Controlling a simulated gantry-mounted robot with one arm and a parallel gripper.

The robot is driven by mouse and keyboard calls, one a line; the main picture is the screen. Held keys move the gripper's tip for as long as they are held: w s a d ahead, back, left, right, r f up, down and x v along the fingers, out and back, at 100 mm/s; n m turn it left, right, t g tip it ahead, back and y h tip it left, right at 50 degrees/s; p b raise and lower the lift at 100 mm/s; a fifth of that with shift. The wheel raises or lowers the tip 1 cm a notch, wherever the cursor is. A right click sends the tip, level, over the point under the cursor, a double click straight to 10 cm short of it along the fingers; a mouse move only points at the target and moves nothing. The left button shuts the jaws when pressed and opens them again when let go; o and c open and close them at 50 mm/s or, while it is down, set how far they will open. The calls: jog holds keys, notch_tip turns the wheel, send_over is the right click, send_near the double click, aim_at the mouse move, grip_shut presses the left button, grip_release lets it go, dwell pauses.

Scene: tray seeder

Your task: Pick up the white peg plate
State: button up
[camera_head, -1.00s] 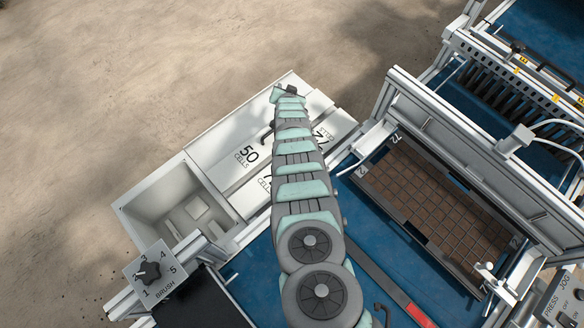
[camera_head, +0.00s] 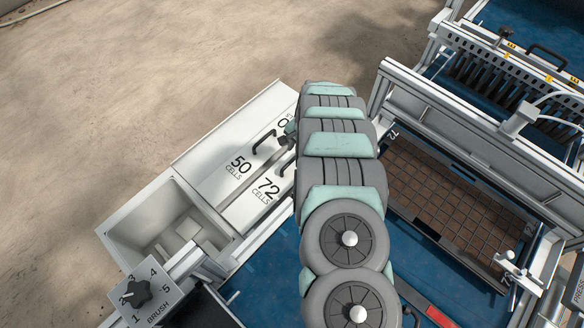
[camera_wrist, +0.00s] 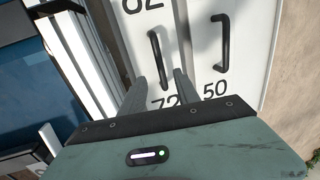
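White plates with black bar handles lie side by side in a white box; no pegs show. The 50-cell plate (camera_head: 225,178) is on the left in the head view, its handle (camera_head: 264,143) uncovered. The 72-cell plate (camera_head: 252,204) lies beside it, partly hidden by my arm. In the wrist view, my gripper (camera_wrist: 160,76) is open, its fingers pointing at the plates. The lower end of one black handle (camera_wrist: 156,55), above the 72 label, shows between the fingers. I cannot tell how far above it they are. The other handle (camera_wrist: 221,45) is to the right.
A brown cell tray (camera_head: 440,195) sits on the blue conveyor under a white frame at right. Bare ground is open at upper left.

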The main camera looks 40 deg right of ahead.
aim_at(293, 160)
jog(key=f, duration=0.4)
jog(key=w+f, duration=0.1)
jog(key=shift+a+f, duration=0.35)
jog(key=shift+f, duration=0.05)
jog(key=shift+w+f+b, duration=0.35)
jog(key=shift+f+b, duration=0.15)
jog(key=shift+f, duration=0.4)
jog(key=shift+c, duration=0.4)
grip_shut()
